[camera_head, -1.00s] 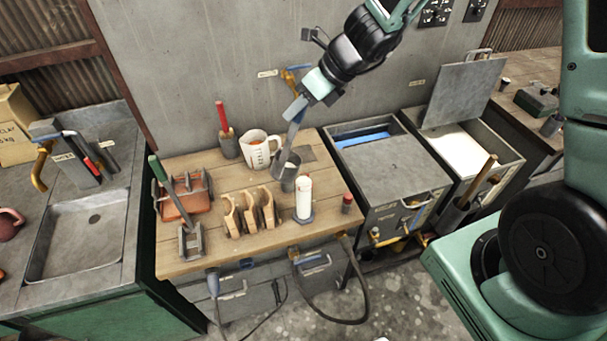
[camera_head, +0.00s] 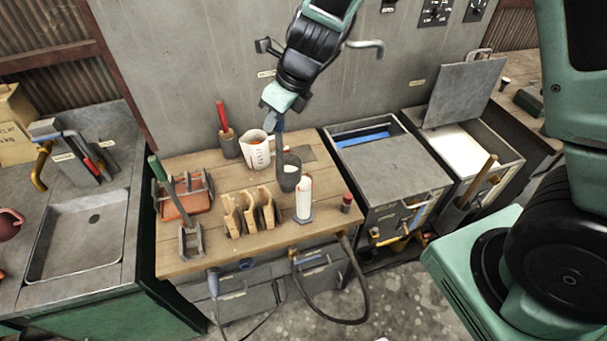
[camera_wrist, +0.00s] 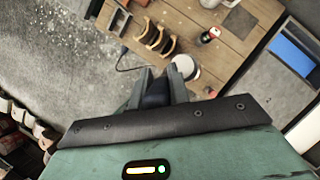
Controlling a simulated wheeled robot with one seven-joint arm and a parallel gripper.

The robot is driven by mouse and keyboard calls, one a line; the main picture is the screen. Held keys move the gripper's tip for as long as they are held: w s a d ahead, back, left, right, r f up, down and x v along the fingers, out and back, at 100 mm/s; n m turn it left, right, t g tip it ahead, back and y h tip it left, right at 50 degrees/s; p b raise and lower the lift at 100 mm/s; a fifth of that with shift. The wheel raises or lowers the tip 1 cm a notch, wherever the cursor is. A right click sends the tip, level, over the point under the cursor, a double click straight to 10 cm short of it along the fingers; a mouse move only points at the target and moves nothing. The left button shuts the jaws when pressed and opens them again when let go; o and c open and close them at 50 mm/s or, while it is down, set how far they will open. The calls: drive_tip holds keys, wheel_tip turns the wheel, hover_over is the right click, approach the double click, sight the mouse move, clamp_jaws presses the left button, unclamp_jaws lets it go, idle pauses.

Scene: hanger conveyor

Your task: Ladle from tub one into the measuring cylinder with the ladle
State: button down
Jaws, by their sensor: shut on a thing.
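My gripper (camera_head: 276,112) is shut on the ladle, whose grey bowl (camera_head: 289,182) hangs over the wooden bench, just behind and left of the measuring cylinder. The measuring cylinder (camera_head: 304,198) is white and stands upright on a grey foot near the bench's front edge. I cannot tell whether the bowl touches it, nor what the bowl holds. In the wrist view the fingers (camera_wrist: 158,88) close around a dark handle. Right of the bench stand a tub with a partly open grey lid (camera_head: 392,168) and an open tub of white material (camera_head: 463,150); no number is readable.
A white jug (camera_head: 257,150) stands close behind the ladle. Wooden holders (camera_head: 250,212), a red-capped bottle (camera_head: 347,203) and an orange item in a frame (camera_head: 185,196) crowd the bench. A sink (camera_head: 85,230) is at left. The grey wall (camera_head: 180,60) rises behind.

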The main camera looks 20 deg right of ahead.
drive_tip(key=shift+a, duration=0.3)
drive_tip(key=shift+r, duration=1.5)
